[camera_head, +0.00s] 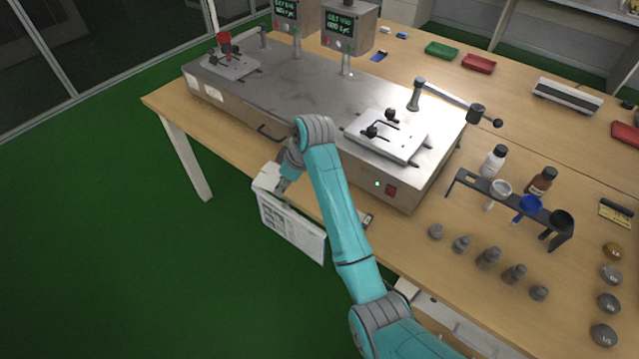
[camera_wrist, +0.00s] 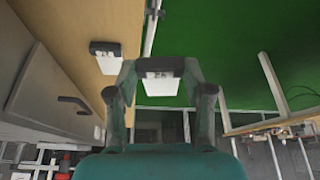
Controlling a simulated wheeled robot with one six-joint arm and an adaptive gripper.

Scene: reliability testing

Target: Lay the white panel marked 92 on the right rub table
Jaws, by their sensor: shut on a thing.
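My gripper (camera_head: 281,184) is low at the front edge of the bench, left of the near end of the grey test machine. In the wrist view its fingers (camera_wrist: 160,82) are closed on a small white panel (camera_wrist: 160,88) with a dark, labelled strip; the number is too blurred to read. The white panel (camera_head: 266,178) shows partly beside my gripper in the head view. The right rub table (camera_head: 408,148) is a pale plate with black knobs on the machine's near end. The left rub table (camera_head: 240,69) is at the far end.
Another labelled piece (camera_wrist: 105,49) lies at the bench edge. A swing arm (camera_head: 450,94) extends beside the right rub table. Several grey weights (camera_head: 488,257) and a black cup rack (camera_head: 508,205) stand at right. The green floor (camera_head: 130,250) is clear.

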